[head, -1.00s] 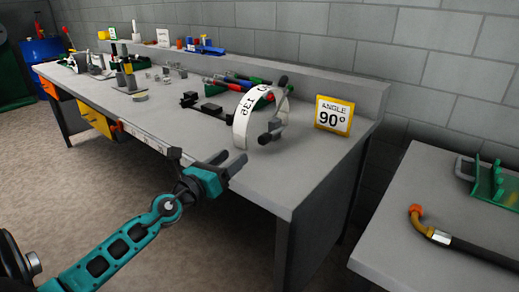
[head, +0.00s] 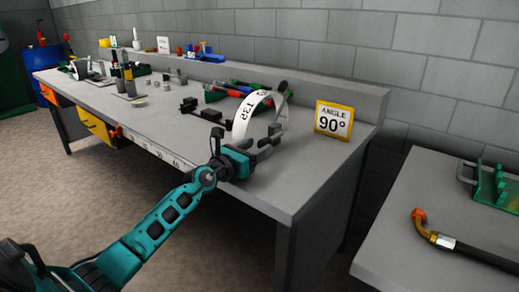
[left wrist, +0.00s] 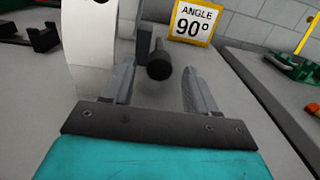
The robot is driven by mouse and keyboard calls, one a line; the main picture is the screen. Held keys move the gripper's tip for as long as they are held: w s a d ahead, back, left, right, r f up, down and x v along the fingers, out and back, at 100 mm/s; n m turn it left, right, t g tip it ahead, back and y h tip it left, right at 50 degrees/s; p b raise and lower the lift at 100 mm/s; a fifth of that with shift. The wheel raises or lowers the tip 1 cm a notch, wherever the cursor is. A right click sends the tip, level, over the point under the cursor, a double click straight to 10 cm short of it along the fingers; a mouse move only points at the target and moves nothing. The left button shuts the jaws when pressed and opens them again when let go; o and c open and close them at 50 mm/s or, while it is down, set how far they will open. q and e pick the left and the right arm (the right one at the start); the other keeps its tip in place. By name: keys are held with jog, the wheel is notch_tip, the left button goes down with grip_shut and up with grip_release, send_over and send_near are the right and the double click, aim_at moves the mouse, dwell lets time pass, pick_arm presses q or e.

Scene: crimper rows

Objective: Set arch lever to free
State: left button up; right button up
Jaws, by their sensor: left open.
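The white arch (head: 254,113) with printed numbers stands on the grey bench. Its white band also shows at the left of the left wrist view (left wrist: 90,45). A dark lever with a round end (left wrist: 159,66) shows beside the arch in the left wrist view, pointing toward my gripper. My left gripper (head: 267,146) is open at the near side of the arch. In the left wrist view its two fingers stand either side of the lever end, with visible gaps; contact is not visible. In the head view the gripper partly hides the lever. My right gripper is out of view.
A yellow-framed sign reading "ANGLE 90°" (head: 333,120) stands right of the arch. A black fixture (head: 202,111) and a green tray with coloured handles (head: 216,96) lie behind and left. A side table (head: 400,235) holds a hose with an orange end (head: 419,215).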

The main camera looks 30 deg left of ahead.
aim_at(272, 139)
pick_arm(q)
jog(key=shift+w+d, duration=0.1)
jog(key=shift+w, duration=1)
grip_shut()
